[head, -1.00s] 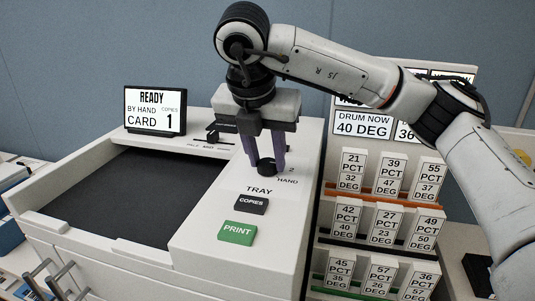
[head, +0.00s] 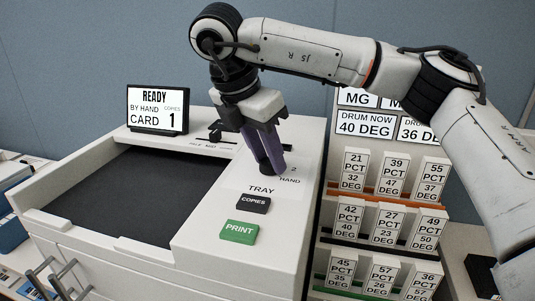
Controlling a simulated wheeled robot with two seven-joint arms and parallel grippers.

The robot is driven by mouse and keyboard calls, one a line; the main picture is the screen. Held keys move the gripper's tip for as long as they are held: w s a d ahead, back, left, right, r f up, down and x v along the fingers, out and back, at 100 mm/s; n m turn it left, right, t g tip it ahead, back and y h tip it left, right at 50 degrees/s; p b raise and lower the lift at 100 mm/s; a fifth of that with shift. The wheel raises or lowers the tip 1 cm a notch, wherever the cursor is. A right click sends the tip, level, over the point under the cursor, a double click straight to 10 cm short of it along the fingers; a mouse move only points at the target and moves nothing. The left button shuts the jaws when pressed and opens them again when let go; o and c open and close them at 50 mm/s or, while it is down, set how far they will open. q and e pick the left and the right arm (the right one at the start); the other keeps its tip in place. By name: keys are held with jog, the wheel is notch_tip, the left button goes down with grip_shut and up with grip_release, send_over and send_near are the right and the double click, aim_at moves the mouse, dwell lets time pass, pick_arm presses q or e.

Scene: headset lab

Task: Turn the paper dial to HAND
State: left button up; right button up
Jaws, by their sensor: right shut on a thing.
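The paper dial (head: 266,168) is a small black knob on the printer's white top panel, above the word TRAY. The word HAND and a 2 are printed to its right. My right gripper (head: 267,164) comes down from above, tilted, and is shut on the dial; its fingers hide most of the knob and any pointer mark. The display (head: 156,109) reads READY, BY HAND, CARD, COPIES 1. My left gripper is not in view.
The black COPIES button (head: 253,204) and green PRINT button (head: 240,231) lie in front of the dial. A slider (head: 215,136) is behind it. A rack of labelled blocks (head: 385,222) stands to the right. The dark tray bed (head: 130,190) is empty.

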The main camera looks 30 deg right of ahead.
jog(key=o, duration=1)
jog(key=shift+o, duration=0.2)
jog(key=v, duration=1)
jog(key=shift+r, duration=0.2)
jog(key=shift+a, duration=0.1)
